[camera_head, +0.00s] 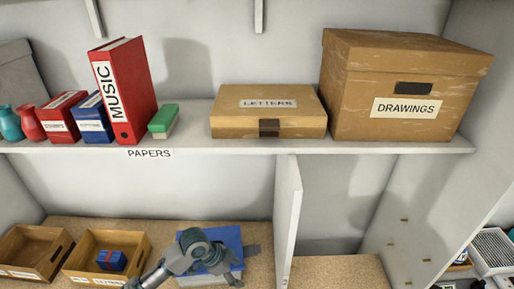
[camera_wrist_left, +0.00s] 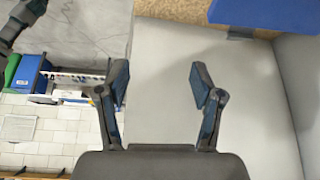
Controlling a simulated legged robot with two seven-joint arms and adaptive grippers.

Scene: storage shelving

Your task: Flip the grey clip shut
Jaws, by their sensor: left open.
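A dark grey clip (camera_head: 269,127) sits at the front middle of the flat wooden LETTERS box (camera_head: 230,125) on the upper shelf. It lies against the box front near the lid edge; I cannot tell whether it is fastened. My left gripper (camera_head: 244,266) is low in the head view, below the upper shelf and in front of a blue object (camera_head: 226,237). It is well apart from the clip. In the left wrist view the left gripper (camera_wrist_left: 157,85) is open with nothing between its fingers. The clip does not show there. My right gripper is in neither view.
A DRAWINGS box (camera_head: 350,108) stands right of the LETTERS box, and a green-topped item (camera_head: 163,118) and red MUSIC binder (camera_head: 130,90) stand left. The shelf edge (camera_head: 350,147) and a white divider (camera_head: 288,210) are near my arm. Wooden trays (camera_head: 75,268) stand lower left.

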